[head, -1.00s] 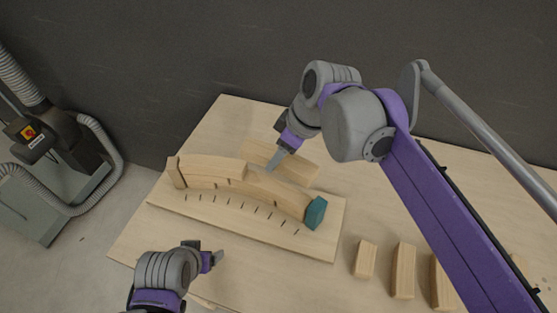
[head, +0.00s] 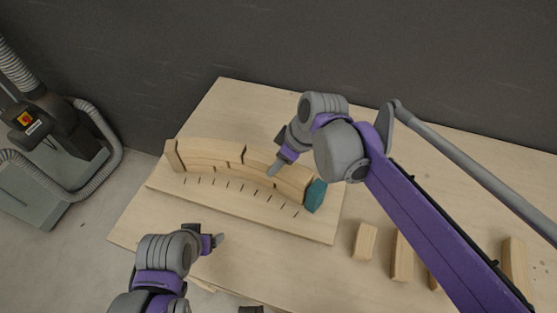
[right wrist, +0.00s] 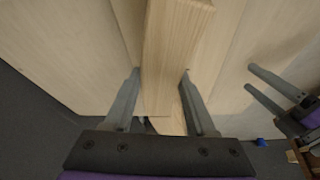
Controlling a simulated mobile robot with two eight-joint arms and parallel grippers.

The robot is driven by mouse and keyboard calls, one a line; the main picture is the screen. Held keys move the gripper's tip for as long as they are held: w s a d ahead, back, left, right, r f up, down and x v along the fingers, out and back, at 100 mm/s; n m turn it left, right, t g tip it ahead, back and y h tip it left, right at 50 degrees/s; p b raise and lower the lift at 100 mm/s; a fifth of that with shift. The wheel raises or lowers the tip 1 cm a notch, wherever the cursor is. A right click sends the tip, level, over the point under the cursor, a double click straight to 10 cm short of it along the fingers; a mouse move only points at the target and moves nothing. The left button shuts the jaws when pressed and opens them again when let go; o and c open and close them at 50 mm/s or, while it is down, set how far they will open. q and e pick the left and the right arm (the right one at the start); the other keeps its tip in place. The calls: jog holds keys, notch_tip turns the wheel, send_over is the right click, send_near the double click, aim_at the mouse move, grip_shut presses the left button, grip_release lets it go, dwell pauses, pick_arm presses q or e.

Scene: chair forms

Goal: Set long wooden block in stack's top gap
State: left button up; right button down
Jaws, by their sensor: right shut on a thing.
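The stack (head: 207,164) is a curved wall of pale wooden blocks on a marked board, with a wooden end piece (head: 171,155) at the left and a teal block (head: 315,197) at the right. A long wooden block (head: 297,179) lies along the right part of the top course, beside the top-left block (head: 212,150). My right gripper (head: 273,169) is shut on this long block, which also shows between its fingers in the right wrist view (right wrist: 172,60). Whether the block rests fully on the course below is unclear. My left gripper (head: 217,239) is in front of the board, apart from the stack; its opening is unclear.
Several loose wooden blocks (head: 364,241) stand at the table's right front, partly behind my right arm. The table (head: 230,108) behind the stack is clear. A grey machine with hoses (head: 60,135) stands on the floor at the left.

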jog(key=shift+f, duration=0.1)
jog(key=shift+c, duration=1.1)
grip_release()
jog(key=v, duration=1.2)
jog(key=shift+p, duration=0.45)
jog(key=shift+d, duration=0.1)
